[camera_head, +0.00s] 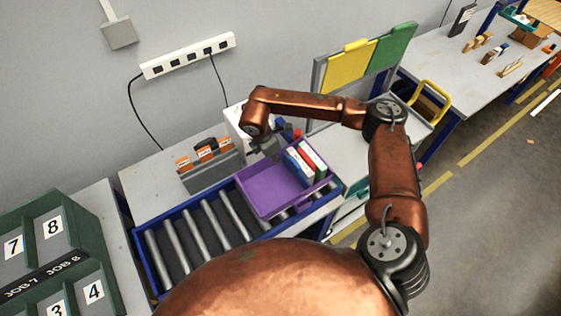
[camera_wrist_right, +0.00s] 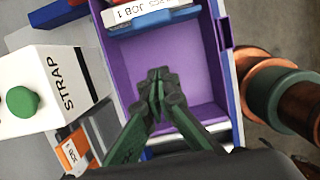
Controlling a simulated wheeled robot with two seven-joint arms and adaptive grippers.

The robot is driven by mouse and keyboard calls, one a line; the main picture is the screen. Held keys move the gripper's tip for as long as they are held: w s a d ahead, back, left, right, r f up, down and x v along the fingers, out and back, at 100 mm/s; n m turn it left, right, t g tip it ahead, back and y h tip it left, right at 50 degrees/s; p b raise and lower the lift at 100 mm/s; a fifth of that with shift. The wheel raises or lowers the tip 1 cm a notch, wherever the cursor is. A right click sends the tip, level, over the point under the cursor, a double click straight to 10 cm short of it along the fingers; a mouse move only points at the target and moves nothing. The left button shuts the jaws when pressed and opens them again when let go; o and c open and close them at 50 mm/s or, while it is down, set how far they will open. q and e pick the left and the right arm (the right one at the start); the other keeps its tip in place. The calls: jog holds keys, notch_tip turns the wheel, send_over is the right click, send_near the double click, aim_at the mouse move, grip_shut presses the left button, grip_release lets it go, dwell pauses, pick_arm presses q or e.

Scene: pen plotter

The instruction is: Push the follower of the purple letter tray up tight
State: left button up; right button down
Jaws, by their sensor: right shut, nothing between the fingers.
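The purple letter tray (camera_head: 262,192) sits on the roller conveyor. In its right end stands a row of upright blue, white, red and green pieces (camera_head: 306,161). A blue plate (camera_wrist_right: 155,21) faces the tray's empty part, beside a white label reading JOB 1; it looks like the follower, but I cannot tell how tightly it sits. The purple tray floor (camera_wrist_right: 197,70) shows bare in the wrist view. My right gripper (camera_wrist_right: 158,84) is shut and empty over the tray's empty part, apart from the blue plate; in the head view it (camera_head: 272,150) is partly hidden. My left gripper is out of view.
A white box marked STRAP (camera_wrist_right: 50,88) with a green knob stands close beside the tray. A grey holder with orange-labelled cards (camera_head: 212,172) is at the back left. Bare conveyor rollers (camera_head: 205,225) lie left of the tray. A yellow and green board (camera_head: 365,65) stands behind.

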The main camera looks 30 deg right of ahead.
aim_at(293, 166)
jog(key=d+f+p, duration=0.3)
jog(key=d+f, duration=0.3)
jog(key=f, duration=0.3)
jog(key=shift+w, duration=0.2)
jog(key=shift+r, duration=0.1)
jog(key=shift+d, duration=0.6)
